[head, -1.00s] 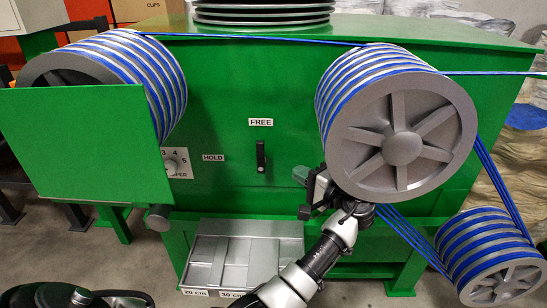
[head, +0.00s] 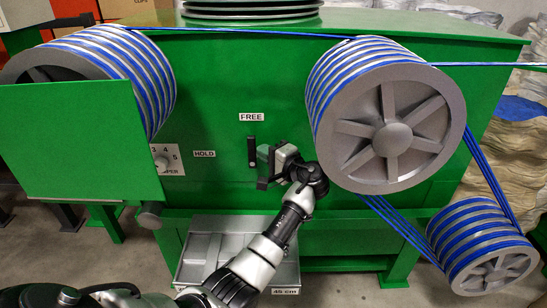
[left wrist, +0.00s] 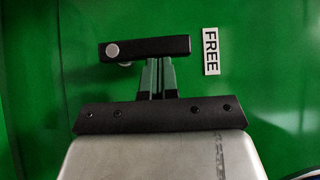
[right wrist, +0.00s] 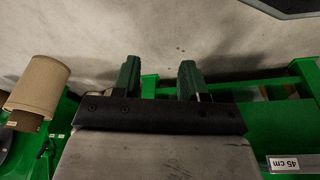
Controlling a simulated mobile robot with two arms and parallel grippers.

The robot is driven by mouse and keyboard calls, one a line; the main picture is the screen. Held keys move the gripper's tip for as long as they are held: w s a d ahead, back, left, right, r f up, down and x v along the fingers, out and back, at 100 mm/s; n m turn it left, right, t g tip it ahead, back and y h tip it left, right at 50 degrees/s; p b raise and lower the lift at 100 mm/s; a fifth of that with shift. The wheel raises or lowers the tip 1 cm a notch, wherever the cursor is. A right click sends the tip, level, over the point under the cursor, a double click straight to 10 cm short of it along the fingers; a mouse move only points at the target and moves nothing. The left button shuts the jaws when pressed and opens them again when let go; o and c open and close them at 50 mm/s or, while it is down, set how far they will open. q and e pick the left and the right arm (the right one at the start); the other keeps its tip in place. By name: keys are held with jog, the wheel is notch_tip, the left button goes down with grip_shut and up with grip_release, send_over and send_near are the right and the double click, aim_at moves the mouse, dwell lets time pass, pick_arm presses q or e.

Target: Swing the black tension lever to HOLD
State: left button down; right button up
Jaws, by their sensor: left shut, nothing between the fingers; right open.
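The black tension lever (head: 252,151) stands upright on the green machine front, its free end toward the FREE label (head: 251,117). The HOLD label (head: 204,154) is to its left. In the left wrist view the lever (left wrist: 160,48) lies across the picture, its silver pivot at the left and the FREE label (left wrist: 211,51) at the right. My left gripper (head: 263,168) is shut and empty at the lever's right side. Its fingertips (left wrist: 158,66) meet the lever's edge in that view; whether they touch is unclear. My right gripper (right wrist: 159,78) is open and empty, away from the lever.
A large grey wheel (head: 392,140) wound with blue cable is close to the right of my left gripper. A green guard plate (head: 80,143) and numbered dial (head: 172,160) are at the left. A grey tray (head: 196,258) is below. The panel around HOLD is clear.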

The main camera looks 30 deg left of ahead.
aim_at(250, 146)
pick_arm(q)
jog(key=shift+a+r, duration=0.1)
pick_arm(e)
jog(key=shift+r, duration=0.15)
